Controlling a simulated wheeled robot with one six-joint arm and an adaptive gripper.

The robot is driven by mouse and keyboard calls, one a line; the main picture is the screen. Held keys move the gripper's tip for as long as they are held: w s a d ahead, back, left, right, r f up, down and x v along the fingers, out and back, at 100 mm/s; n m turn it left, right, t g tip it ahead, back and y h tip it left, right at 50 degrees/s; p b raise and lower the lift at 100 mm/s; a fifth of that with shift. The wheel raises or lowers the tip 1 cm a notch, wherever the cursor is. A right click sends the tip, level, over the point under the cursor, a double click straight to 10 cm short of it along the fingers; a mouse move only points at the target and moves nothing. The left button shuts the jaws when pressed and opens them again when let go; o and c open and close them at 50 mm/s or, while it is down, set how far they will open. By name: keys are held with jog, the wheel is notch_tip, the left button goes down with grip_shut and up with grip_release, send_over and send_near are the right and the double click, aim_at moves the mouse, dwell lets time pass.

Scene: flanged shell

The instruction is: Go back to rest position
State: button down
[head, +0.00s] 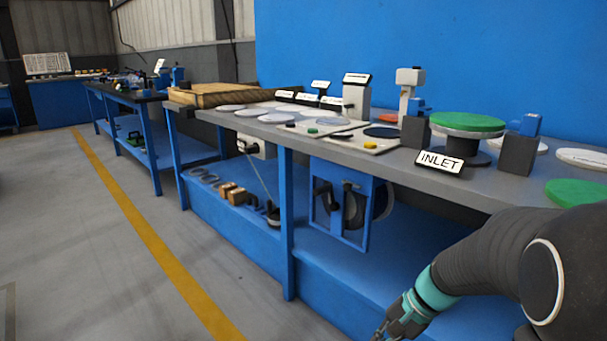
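My gripper (392,332) is at the bottom edge of the head view, right of centre, low in front of the blue workbench. It hangs below the level of the grey bench top (480,192). Its fingertips are partly cut off by the frame edge, so I cannot tell whether it is open or shut. My dark arm with a teal band comes in from the right. A green disc (467,122) lies on a dark flanged stand (462,145) behind the INLET sign (439,161). A second green disc (578,192) lies flat at the right.
White discs (278,117), small signs and blue-topped blocks (518,148) stand along the bench. The lower shelf (225,215) holds rings and small brown blocks. A bench leg (287,225) stands left of my gripper. Open floor with a yellow line (140,225) lies at left.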

jog(key=s+r+n+t+h+p, duration=0.2)
jog(key=s+r+n+t+h, duration=0.3)
jog(key=s+r, duration=0.9)
jog(key=d+n+h, duration=0.1)
jog(key=n, duration=0.2)
jog(key=shift+s+r+n, duration=0.3)
jog(key=shift+s+r, duration=0.05)
